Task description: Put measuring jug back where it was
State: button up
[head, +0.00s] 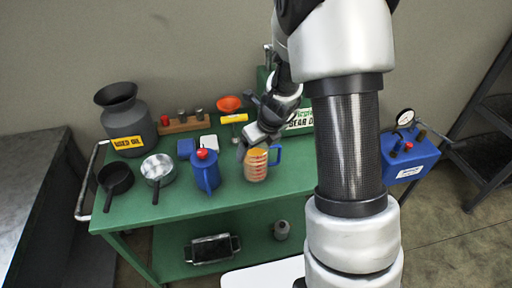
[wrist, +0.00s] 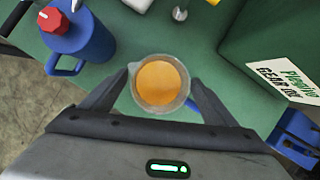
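The measuring jug (head: 256,169) is clear with red markings, a blue handle and orange contents. It stands upright on the green bench, right of the blue can. In the wrist view I look down into the jug (wrist: 159,84), which lies between the tips of my gripper (wrist: 158,88). The two fingers are spread, with small gaps visible beside the jug's rim. My gripper (head: 246,146) is at the jug's upper left in the head view. The right finger hides part of the handle; finger contact lower down cannot be seen.
A blue can with a red cap (head: 206,172) stands close left of the jug. A green gear-oil container (head: 300,120) is behind right. The bench's front strip is clear.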

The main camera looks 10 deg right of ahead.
jog(key=s+a+r+n+p, duration=0.1)
jog(key=s+r+n+p, duration=0.1)
jog(key=s+r+n, duration=0.45)
jog(key=s+a+r+n+p, duration=0.1)
jog(key=s+r+n, duration=0.15)
jog(key=r, duration=0.65)
jog(key=s+a+r+n+p, duration=0.1)
jog(key=s+r+n+p, duration=0.1)
jog(key=s+r+n, duration=0.45)
jog(key=s+d+r+n+t+h, duration=0.1)
jog(key=s+r+n, duration=0.6)
jog(key=n, duration=0.8)
jog(key=shift+s+d+r+t+h, duration=0.2)
jog(key=shift+s+d+t+h, duration=0.15)
jog(key=shift+s+d, duration=0.7)
notch_tip(320, 180, up, 3)
jog(key=shift+s+a+f+n+p, duration=0.15)
jog(key=shift+n+p, duration=0.1)
jog(key=shift+p, duration=0.95)
